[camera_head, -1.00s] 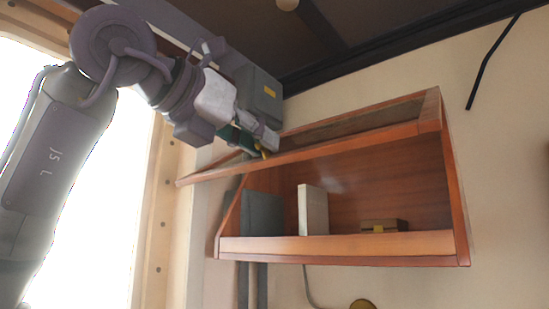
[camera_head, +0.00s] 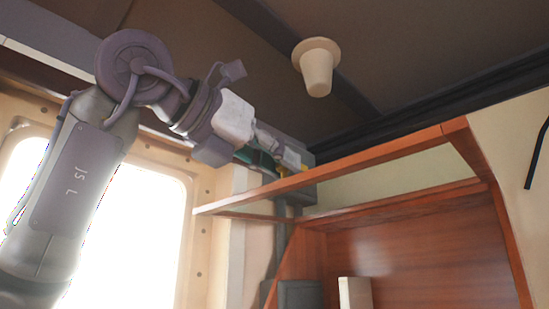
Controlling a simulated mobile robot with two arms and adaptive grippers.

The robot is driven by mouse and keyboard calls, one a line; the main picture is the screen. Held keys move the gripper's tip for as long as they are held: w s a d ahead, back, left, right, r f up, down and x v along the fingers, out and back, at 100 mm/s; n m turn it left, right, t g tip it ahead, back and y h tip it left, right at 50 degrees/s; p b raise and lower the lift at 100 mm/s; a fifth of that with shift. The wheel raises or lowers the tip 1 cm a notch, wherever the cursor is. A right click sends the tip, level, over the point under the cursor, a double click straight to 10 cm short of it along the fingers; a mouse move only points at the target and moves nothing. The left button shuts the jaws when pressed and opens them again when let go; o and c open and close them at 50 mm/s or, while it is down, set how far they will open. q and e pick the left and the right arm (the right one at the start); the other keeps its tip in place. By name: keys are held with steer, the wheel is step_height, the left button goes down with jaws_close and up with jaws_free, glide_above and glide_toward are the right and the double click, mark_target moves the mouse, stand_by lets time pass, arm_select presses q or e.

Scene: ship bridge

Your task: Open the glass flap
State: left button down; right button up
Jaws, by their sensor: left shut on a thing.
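The glass flap (camera_head: 330,175) is a wooden-framed pane along the top of the wall cabinet (camera_head: 425,262). It is swung up, with its front rail sloping across the picture above the cabinet's opening. Pale greenish glass shows behind the rail. My left gripper (camera_head: 286,163) reaches in from the upper left and is shut on the flap's front rail, left of the rail's middle. The fingertips are small and partly hidden, so the exact hold is unclear. My right gripper is not in view.
Inside the cabinet stand a dark grey binder (camera_head: 300,294) and a white block (camera_head: 355,293). A cream conical fitting (camera_head: 316,66) hangs from the dark ceiling. A grey box (camera_head: 302,190) is behind the gripper. A bright window (camera_head: 130,215) is at left.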

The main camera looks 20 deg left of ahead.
arm_select(q)
steer(key=shift+a+r, duration=0.15)
steer(key=shift+r, duration=0.15)
steer(key=c, duration=1.4)
jaws_free()
steer(key=o, duration=0.4)
steer(key=shift+w+d+f, duration=0.1)
steer(key=shift+w+d, duration=0.1)
steer(key=shift+w, duration=0.15)
steer(key=v, duration=1.2)
steer(key=shift+f, duration=0.1)
